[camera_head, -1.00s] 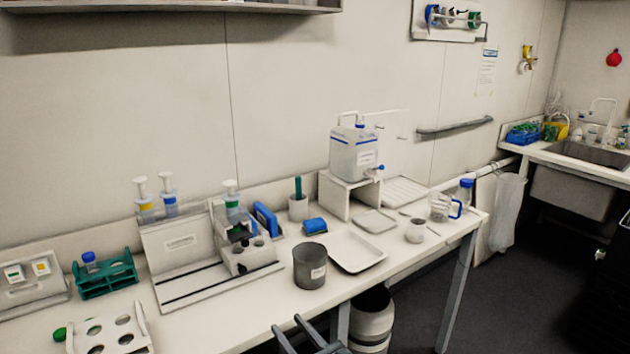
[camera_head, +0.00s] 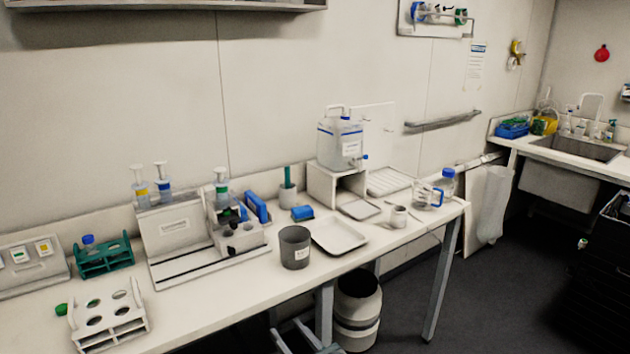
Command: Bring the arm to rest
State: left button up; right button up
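My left gripper (camera_head: 293,335) shows at the bottom edge of the head view, in front of the bench and below its top. Its two grey fingers look apart, with nothing seen between them; the picture there is dim and the rest of the gripper is cut off. My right gripper is not in the view. The white bench (camera_head: 225,312) stands beyond the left gripper, and the gripper does not appear to touch anything on it.
Near the bench's front stand a white holed rack (camera_head: 109,322), a dark grey cup (camera_head: 295,248) and a white tray (camera_head: 339,237). A grey bin (camera_head: 357,312) stands under the bench, right of the gripper. Dark floor (camera_head: 480,312) lies clear at the right.

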pick_arm(q)
jog(key=s+a+f+n+g+h, duration=0.1)
jog(key=s+a+f+g+h, duration=0.15)
jog(key=f, duration=0.75)
jog(key=s+a+f+n+g+h, duration=0.15)
jog(key=s+f, duration=0.25)
jog(key=f, duration=0.7)
jog(key=s+a+f+n+g+h, duration=0.1)
jog(key=s+a+f+n+g, duration=0.15)
jog(key=f, duration=0.75)
jog(key=s+a+f+n+g+h, duration=0.1)
jog(key=s+a+f+n+g, duration=0.15)
jog(key=s+f, duration=0.85)
jog(key=s+a+f+n+g+h, duration=0.1)
jog(key=s+a+f+n, duration=0.2)
jog(key=s, duration=1)
jog(key=s+a+f+n+g+h, duration=0.1)
jog(key=s+a+f+n, duration=0.3)
jog(key=s+f+n, duration=0.5)
jog(key=s+a+f+n+g+h, duration=0.1)
jog(key=s+f+n, duration=0.5)
jog(key=s, duration=1.2)
jog(key=a+n+g, duration=0.1)
jog(key=a, duration=0.1)
jog(key=shift+a+g, duration=0.3)
jog(key=shift+a, duration=0.1)
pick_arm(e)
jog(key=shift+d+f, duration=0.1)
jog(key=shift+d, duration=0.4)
